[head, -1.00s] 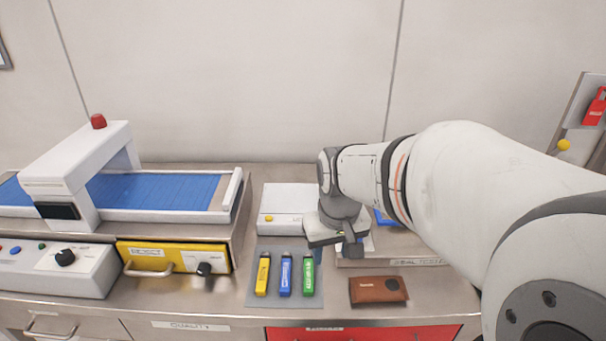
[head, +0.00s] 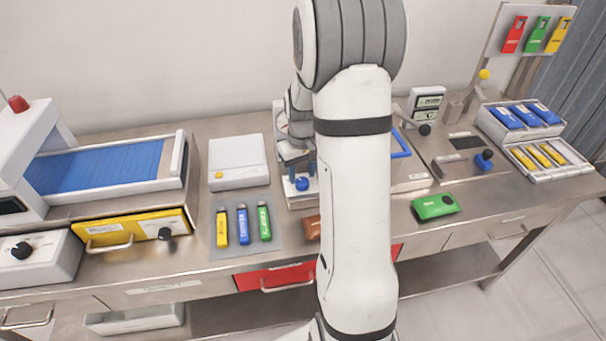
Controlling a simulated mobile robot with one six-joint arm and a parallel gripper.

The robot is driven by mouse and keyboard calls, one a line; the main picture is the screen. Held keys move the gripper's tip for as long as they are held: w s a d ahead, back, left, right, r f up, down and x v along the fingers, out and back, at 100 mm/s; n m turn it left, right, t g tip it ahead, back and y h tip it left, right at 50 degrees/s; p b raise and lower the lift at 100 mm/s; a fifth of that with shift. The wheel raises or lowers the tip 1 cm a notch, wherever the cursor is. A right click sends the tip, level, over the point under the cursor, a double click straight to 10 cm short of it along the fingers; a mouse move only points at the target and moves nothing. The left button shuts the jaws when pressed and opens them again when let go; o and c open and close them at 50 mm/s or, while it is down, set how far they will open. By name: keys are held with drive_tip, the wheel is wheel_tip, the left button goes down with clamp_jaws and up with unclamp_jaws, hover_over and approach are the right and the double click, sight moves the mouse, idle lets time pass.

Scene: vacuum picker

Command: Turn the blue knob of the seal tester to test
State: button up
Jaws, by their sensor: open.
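The seal tester (head: 410,184) is a low pale metal unit at the back middle of the bench, with a blue frame (head: 401,144) on top. My own arm crosses in front and hides much of it. A blue knob (head: 302,184) shows at its left front, left of my arm. My gripper (head: 299,172) points down at this knob with its fingers apart and nothing held. The fingertips look just above or beside the knob; I cannot tell whether they touch it. The knob's setting cannot be read.
A second, dark blue knob (head: 484,160) is on a panel at the right. A white box (head: 237,162) and a grey mat (head: 272,238) with yellow, blue and green packs lie to the left. A green wallet-like pack (head: 435,206) lies right of my arm; a brown one (head: 312,228) is partly hidden.

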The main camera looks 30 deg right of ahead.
drive_tip(key=shift+f, duration=1.15)
